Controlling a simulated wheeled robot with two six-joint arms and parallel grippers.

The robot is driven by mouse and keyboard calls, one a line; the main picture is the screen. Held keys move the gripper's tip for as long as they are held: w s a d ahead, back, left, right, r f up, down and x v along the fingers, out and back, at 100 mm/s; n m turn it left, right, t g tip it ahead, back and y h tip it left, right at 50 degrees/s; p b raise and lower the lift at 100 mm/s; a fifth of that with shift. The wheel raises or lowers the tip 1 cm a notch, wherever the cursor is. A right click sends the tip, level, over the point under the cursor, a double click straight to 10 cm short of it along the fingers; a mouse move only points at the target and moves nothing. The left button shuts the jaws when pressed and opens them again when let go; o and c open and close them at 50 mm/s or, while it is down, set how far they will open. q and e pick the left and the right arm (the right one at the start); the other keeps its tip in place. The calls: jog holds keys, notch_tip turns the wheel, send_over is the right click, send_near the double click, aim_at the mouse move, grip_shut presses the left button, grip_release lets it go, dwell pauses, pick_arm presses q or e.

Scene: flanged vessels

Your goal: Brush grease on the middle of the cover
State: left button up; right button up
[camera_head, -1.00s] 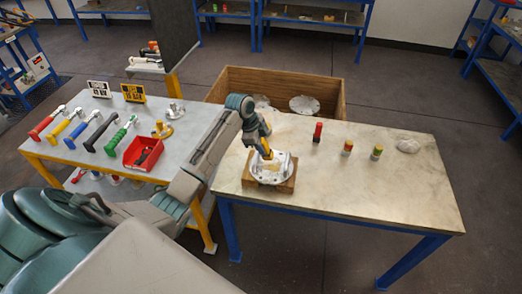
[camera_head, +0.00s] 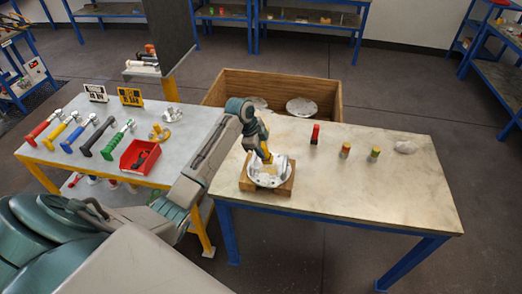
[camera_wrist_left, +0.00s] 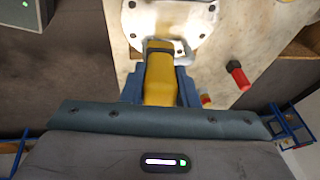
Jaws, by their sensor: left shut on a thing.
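The cover (camera_head: 277,179) is a pale round metal disc with bolt holes. It sits on a wooden block (camera_head: 262,190) at the left end of the right table, and it also shows at the top of the left wrist view (camera_wrist_left: 197,12). My left gripper (camera_head: 263,151) is above the cover, pointing down. It is shut on a yellow-handled brush (camera_wrist_left: 160,78). My right gripper is not in view.
A red-and-black cylinder (camera_head: 315,134) and two small coloured cylinders stand right of the cover. The left table (camera_head: 190,128) holds several coloured-handled hammers and a red bin (camera_head: 140,156). A wooden crate (camera_head: 335,98) stands behind. The right table's front right is clear.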

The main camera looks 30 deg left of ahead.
pick_arm(q)
jog(key=shift+w+d+f, duration=0.1)
jog(key=shift+d+f, duration=0.1)
jog(key=shift+d, duration=0.1)
